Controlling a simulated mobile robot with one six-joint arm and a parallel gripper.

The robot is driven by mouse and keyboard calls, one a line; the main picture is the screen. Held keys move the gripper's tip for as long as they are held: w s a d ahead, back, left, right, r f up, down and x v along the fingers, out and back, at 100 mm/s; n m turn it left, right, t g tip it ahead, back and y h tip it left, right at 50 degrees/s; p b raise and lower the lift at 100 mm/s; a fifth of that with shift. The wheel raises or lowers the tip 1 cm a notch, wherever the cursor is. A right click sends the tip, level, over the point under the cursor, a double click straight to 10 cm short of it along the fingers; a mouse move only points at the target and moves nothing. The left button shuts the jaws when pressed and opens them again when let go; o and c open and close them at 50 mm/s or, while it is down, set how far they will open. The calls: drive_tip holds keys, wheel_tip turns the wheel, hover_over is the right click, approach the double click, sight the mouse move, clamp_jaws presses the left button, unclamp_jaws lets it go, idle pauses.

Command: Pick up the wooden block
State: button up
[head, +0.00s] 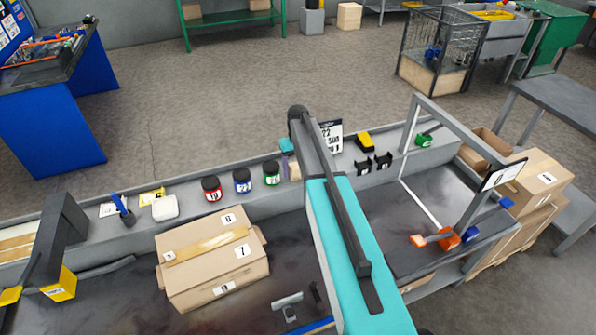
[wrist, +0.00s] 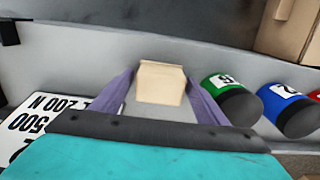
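The wooden block (wrist: 161,84) is pale tan and shows in the middle of the wrist view, on the grey shelf surface. In the head view the block (head: 295,171) is a small tan patch, partly hidden by my arm. My gripper (wrist: 160,76) has two purple fingers, spread apart on the left and right of the block. Narrow gaps seem to show between the fingers and the block. In the head view one purple finger of my gripper (head: 285,168) shows just left of the block; the other is hidden.
A green-labelled jar (head: 271,173) stands close by, left of the block, with blue (head: 242,181) and red (head: 212,189) jars beyond. A number card (head: 331,136) stands on the other side. A cardboard box (head: 212,262) sits on the bench in front.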

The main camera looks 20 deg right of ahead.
drive_tip(key=c, duration=1)
drive_tip(key=shift+o, duration=0.2)
drive_tip(key=shift+r, duration=0.25)
drive_tip(key=shift+r+b, duration=0.85)
drive_tip(key=shift+r, duration=0.4)
drive_tip(key=shift+s+a+r, duration=0.1)
drive_tip(key=shift+s+r, duration=0.15)
drive_tip(key=s+a+r+b, duration=0.1)
drive_tip(key=s+a+b, duration=0.3)
drive_tip(key=s, duration=0.9)
drive_tip(key=a, duration=0.3)
drive_tip(key=shift+s+r, duration=0.3)
drive_tip(key=shift+s, duration=0.1)
